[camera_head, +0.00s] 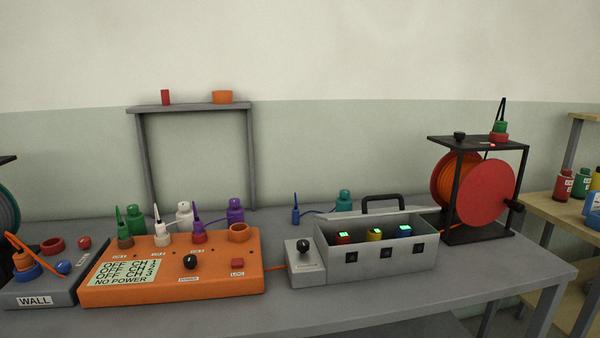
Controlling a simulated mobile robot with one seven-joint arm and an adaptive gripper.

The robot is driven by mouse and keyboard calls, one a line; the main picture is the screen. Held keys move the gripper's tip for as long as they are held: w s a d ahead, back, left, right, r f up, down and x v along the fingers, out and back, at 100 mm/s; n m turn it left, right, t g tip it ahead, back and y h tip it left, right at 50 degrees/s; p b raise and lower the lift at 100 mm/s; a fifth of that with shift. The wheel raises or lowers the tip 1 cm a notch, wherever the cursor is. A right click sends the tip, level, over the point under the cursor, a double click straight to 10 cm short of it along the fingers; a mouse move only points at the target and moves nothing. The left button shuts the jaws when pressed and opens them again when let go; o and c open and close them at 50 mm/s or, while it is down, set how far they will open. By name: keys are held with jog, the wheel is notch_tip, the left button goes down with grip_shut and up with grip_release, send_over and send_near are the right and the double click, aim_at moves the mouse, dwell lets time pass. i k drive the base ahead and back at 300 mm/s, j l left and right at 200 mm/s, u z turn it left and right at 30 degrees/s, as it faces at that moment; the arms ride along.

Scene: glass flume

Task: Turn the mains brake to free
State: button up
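A cable reel with orange cable (447,178) and a red side disc (487,194) stands in a black frame (521,165) at the right end of the bench. A small black knob (460,135) sits on the left of the frame's top plate; it may be the mains brake, but I see no readable label there. A small red light (492,145) glows near the plate's front edge. Red and green plugs (500,131) stand on the plate's right side. A black crank handle (514,206) sticks out at the right. My gripper is not in view.
On the grey bench (360,308) are an orange box (180,292) reading "NO POWER", a grey tray (420,259) with lit blocks, a knob box (306,276), and a WALL box (60,287). Several bottle-shaped plugs stand behind. A second reel (8,205) is cut off at left.

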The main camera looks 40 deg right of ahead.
aim_at(459, 136)
jog(key=z, duration=2.15)
